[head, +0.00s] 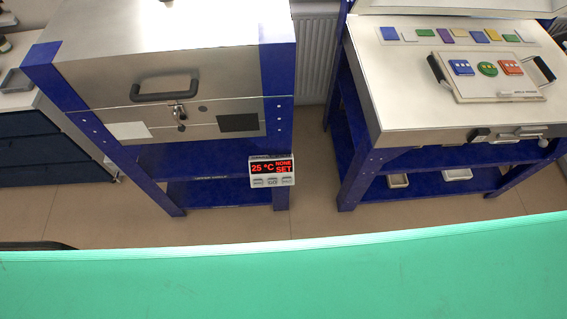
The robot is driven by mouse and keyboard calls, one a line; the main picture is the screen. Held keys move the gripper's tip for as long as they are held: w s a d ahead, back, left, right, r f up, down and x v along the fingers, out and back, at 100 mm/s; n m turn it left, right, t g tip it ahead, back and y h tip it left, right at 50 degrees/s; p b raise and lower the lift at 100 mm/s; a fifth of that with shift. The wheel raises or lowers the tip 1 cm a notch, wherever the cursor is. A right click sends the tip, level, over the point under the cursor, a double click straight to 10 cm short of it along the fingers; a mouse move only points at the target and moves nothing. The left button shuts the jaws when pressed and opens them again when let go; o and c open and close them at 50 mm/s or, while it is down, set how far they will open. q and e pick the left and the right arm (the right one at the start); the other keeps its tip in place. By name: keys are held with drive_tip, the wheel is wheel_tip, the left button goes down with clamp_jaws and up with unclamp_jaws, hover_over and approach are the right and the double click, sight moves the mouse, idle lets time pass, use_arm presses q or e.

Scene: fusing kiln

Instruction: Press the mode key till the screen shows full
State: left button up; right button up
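A small control box (272,172) is fixed at the right front of the kiln stand, by its blue right leg. Its dark screen (271,167) shows "25 °C", "NONE" and "SET" in red. Below the screen is a row of three small keys (272,182); their labels are too small to read, so I cannot tell which is the mode key. The kiln (190,85) is a closed steel box with a dark handle (165,88) and a latch on its front. Neither of my grippers is in view.
A steel bench (400,110) at right holds a board (480,85) with coloured pieces, and coloured strips behind it. A green surface (300,280) fills the foreground. Bare floor (240,228) lies before the kiln stand. Dark drawers (45,150) stand at left.

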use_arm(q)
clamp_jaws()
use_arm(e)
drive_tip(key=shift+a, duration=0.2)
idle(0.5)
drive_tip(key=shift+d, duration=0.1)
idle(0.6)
